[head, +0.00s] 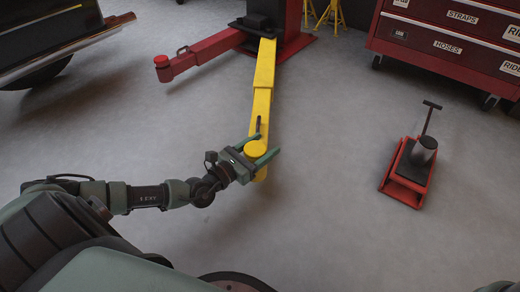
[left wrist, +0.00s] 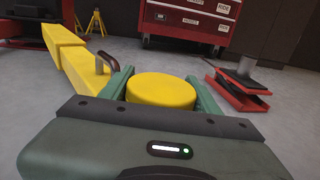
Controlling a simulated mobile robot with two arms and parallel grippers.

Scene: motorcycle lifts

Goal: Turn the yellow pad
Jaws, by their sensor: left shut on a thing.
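The yellow pad (head: 255,148) is a round disc at the near end of the yellow lift arm (head: 262,90). In the left wrist view the pad (left wrist: 161,90) sits between the two green fingers. My left gripper (head: 262,150) is shut on the pad, with one finger on each side of it. A small dark upright handle (left wrist: 108,61) stands on the yellow arm beside the pad. The pad's underside is hidden. My right gripper is not in view.
A red lift arm (head: 205,49) with a red pad reaches left from the lift post (head: 287,18). A red jack (head: 408,172) stands on the floor at right. A red tool cabinet (head: 450,40) is at the back right. The floor between is clear.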

